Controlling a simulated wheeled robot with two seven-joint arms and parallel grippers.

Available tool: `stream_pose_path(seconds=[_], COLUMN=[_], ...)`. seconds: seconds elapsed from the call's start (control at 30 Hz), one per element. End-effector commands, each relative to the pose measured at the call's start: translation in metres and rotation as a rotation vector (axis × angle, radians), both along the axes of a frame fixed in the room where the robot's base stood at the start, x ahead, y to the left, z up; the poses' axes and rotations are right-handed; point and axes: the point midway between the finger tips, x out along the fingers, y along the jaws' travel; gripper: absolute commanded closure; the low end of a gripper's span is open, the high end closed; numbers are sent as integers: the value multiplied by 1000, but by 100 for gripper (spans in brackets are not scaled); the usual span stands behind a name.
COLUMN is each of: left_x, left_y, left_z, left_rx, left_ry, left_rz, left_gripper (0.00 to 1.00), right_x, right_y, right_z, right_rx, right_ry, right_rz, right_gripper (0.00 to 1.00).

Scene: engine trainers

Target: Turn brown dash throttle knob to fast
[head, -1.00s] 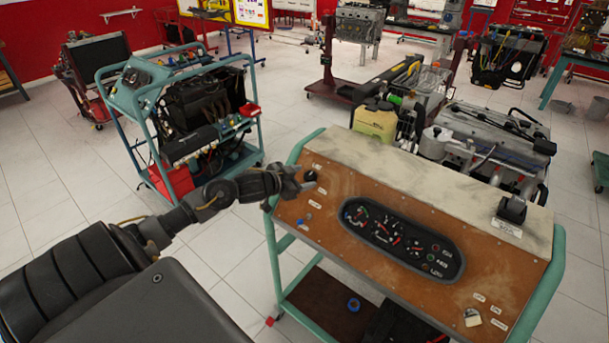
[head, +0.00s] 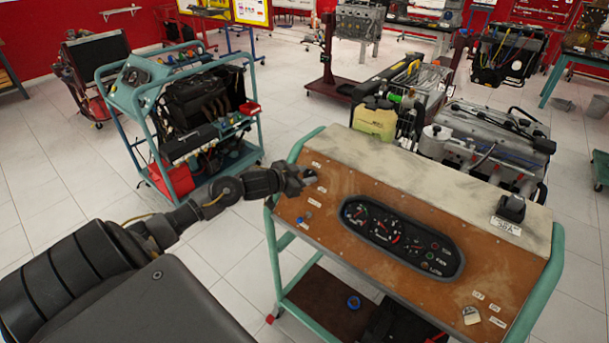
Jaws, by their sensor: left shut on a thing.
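The brown dash panel (head: 340,256) faces me on a green-framed trainer stand, with a black gauge cluster (head: 402,238) in its middle. The dark throttle knob (head: 310,178) is at the panel's upper left, near small white labels, and is mostly hidden by my gripper. My left gripper (head: 306,180) reaches in from the left and is shut on the knob; its fingertips are small and dark here. My right gripper is not in view.
A black box-like control (head: 511,208) stands on the panel's pale top at the right. A padlock-like piece (head: 471,315) is at the lower right of the panel. Another engine trainer (head: 190,110) stands at the left. Tiled floor is open between.

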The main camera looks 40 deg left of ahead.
Motion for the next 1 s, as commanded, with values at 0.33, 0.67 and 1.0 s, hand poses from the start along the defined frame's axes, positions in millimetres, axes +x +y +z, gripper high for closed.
stream_pose_path(seconds=[0.33, 0.67, 1.0], left_x=[0, 1, 2], left_y=[2, 2, 3], left_z=[1, 1, 1], left_rx=[122, 348, 589], left_ry=[4, 8, 13], left_rz=[-107, -311, -525], left_gripper=[86, 86, 86], right_x=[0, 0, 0], right_y=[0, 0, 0], right_z=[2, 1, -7], right_rx=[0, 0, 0], right_ry=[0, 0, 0], right_rz=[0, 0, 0], right_gripper=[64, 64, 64])
